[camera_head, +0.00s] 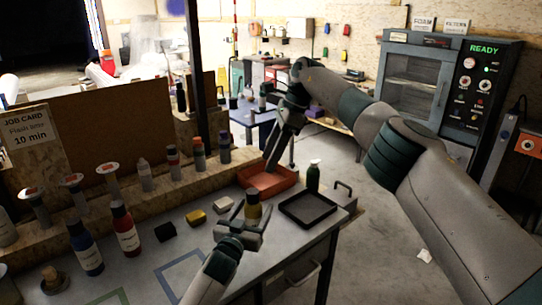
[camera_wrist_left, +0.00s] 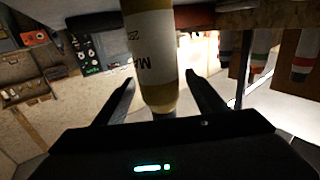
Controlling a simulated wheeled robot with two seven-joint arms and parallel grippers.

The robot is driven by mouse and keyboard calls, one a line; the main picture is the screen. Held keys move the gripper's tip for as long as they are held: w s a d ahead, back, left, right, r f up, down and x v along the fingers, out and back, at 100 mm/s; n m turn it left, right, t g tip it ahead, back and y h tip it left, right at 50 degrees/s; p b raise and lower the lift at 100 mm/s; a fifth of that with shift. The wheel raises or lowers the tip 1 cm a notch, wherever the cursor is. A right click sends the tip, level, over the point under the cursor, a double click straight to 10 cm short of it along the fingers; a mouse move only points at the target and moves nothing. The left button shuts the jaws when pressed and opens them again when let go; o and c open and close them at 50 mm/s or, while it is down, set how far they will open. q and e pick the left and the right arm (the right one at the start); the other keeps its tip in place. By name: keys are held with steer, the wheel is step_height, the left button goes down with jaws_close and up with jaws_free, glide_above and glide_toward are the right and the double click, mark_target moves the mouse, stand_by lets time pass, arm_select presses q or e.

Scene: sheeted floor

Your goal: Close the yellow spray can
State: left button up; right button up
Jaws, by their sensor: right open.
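The yellow spray can (camera_head: 253,211) stands on the grey bench, and its white-labelled body fills the top middle of the left wrist view (camera_wrist_left: 152,55). Its narrowed end points toward the wrist there; I cannot tell whether a cap is on it. My left gripper (camera_head: 250,217) is open, with one finger on each side of the can and small gaps visible in the wrist view (camera_wrist_left: 160,85). My right gripper (camera_head: 271,165) is open over the orange tray. A small yellow piece (camera_head: 196,217), possibly a cap, lies on the bench left of the can.
A black piece (camera_head: 165,232) and a pale piece (camera_head: 222,205) lie near the yellow one. Red (camera_head: 125,232) and blue (camera_head: 86,250) bottles stand left.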

arm_select(q)
steer(key=shift+s, duration=0.1)
steer(key=b+v, duration=0.2)
steer(key=v, duration=1.5)
steer(key=shift+b, duration=0.35)
steer(key=shift+s+a, duration=0.1)
